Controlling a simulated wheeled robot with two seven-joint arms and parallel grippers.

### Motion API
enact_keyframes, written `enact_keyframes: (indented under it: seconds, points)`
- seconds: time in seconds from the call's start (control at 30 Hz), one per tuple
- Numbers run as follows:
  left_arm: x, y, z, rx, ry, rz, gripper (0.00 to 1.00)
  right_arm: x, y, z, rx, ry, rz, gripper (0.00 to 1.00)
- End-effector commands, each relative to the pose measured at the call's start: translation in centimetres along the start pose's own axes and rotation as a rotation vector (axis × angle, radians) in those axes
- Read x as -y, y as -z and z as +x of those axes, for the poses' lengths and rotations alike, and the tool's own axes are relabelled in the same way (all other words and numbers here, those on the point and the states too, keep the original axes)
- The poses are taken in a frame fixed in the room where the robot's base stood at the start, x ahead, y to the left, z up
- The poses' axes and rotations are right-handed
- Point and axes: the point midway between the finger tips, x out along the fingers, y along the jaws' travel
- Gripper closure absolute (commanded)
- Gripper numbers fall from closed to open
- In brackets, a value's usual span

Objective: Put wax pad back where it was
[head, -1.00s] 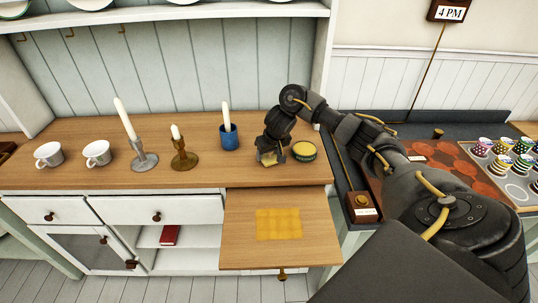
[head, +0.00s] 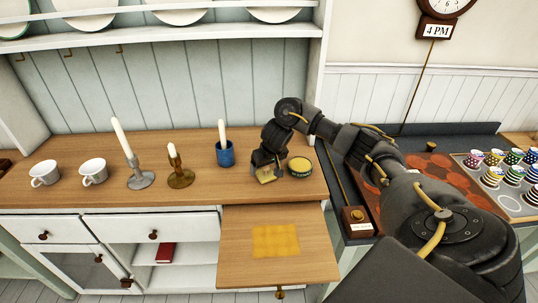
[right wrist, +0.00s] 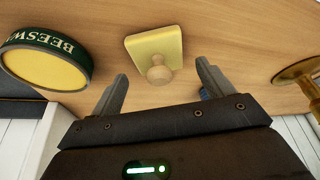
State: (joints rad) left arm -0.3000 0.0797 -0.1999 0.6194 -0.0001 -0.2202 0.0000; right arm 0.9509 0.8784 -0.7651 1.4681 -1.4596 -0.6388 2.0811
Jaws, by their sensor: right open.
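The wax pad (right wrist: 153,45) is a pale yellow square with a round wooden knob. It lies on the wooden counter, knob toward my right wrist camera. In the head view the pad (head: 265,176) shows partly under my right gripper (head: 267,170), left of the beeswax tin (head: 300,170). In the right wrist view my right gripper (right wrist: 162,72) is open, its fingers apart on either side of the knob and not touching it. The green tin with yellow wax (right wrist: 45,60) is at the left of that view. My left gripper is not in view.
A blue cup with a candle (head: 226,154), a brass candlestick (head: 179,172), a silver candlestick (head: 139,178) and two white cups stand left on the counter. A pull-out board (head: 235,262) with a yellow waxy patch (head: 276,240) juts out in front.

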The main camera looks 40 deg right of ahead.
Motion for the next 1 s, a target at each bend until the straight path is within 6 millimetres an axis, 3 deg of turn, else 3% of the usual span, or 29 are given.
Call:
enact_keyframes:
  seconds: [0.03, 0.1, 0.4, 0.6, 1.0]
  points:
    - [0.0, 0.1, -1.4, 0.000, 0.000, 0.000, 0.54, -0.1, 0.5, -1.9, -0.005, -0.003, -0.004, 0.20]
    - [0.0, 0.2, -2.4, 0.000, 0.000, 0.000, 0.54, -0.2, 0.5, -3.6, -0.004, -0.003, -0.004, 0.20]
    - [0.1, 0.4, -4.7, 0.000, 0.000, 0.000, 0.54, -0.1, 0.3, -8.6, -0.003, -0.002, -0.002, 0.20]
    - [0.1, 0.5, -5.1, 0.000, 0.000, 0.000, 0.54, 0.0, 0.1, -9.8, -0.001, 0.000, -0.001, 0.20]
    - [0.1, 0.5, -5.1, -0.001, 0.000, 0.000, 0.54, 0.0, 0.0, -9.8, 0.000, 0.000, 0.000, 0.20]
